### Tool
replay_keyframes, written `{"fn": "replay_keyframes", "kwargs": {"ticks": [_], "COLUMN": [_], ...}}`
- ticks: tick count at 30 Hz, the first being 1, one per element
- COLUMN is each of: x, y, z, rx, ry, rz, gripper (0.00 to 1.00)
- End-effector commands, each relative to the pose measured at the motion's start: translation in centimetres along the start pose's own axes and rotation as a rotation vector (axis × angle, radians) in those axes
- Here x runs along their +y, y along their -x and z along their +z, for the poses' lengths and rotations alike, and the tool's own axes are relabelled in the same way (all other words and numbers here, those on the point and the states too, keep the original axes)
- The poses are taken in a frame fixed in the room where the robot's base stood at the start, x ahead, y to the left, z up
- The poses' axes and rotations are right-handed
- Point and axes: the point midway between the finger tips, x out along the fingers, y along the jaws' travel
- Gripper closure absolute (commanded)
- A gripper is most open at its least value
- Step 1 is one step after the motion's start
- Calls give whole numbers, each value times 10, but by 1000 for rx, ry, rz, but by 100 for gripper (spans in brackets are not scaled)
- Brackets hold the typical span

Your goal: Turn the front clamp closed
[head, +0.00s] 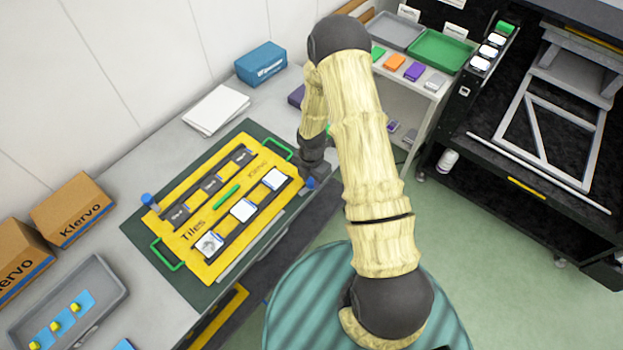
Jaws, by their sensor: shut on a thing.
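A blue clamp knob (309,184) stands at the board's right corner, on the side nearer me. Another blue knob (148,200) stands at the far left corner. My gripper (310,176) is down at the nearer knob, shut on it. The dark gripper body hides most of this clamp, so its turn angle cannot be told.
White tiles (243,210) sit in a dark strip on the board. Green handles stick up at its left (166,254) and right (278,149) ends. A grey tray (92,267) and cardboard boxes (72,208) stand left. White papers (216,110) and a blue box (261,64) lie behind.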

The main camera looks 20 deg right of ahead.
Motion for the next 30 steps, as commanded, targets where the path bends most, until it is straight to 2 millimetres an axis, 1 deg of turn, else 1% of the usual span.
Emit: {"fn": "replay_keyframes", "kwargs": {"ticks": [8, 30], "x": [1, 2], "y": [-1, -1], "z": [1, 1], "rx": [-1, 0], "ry": [-225, -928], "rz": [2, 4], "gripper": [92, 92]}}
